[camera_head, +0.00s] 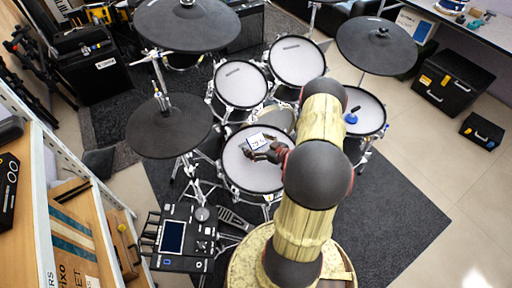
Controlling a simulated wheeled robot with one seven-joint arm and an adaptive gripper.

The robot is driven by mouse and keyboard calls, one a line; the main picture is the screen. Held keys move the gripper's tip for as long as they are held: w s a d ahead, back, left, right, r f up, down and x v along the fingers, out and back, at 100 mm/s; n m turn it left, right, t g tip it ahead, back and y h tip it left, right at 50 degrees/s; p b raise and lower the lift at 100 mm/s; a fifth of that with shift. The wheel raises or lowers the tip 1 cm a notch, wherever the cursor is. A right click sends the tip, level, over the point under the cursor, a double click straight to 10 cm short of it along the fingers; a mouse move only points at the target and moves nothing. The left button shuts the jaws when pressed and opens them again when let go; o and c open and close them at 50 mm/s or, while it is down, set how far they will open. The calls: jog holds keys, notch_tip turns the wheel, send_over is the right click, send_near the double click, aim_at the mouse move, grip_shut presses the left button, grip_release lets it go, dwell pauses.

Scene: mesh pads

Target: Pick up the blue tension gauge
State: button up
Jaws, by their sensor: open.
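A small blue object (351,118), which looks like the tension gauge, lies on the right-hand drum pad (368,103), near its left side. It is too small to make out its details. My gripper (256,154) is open over the front middle drum pad (240,172), to the left of and nearer than the blue object. It is well apart from that object. My arm hides the right part of the front pad and the area between the two pads.
A white printed card (258,141) shows beside my gripper; whether it touches is unclear. Cymbal pads (169,125) (376,47) stand on both sides. A drum module (187,238) stands front left. Black cases (453,83) are at right. Floor is clear at lower right.

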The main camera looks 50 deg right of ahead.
jog(key=shift+c, duration=0.2)
jog(key=shift+d+r, duration=0.1)
jog(key=c, duration=1.8)
jog(key=shift+c, duration=0.4)
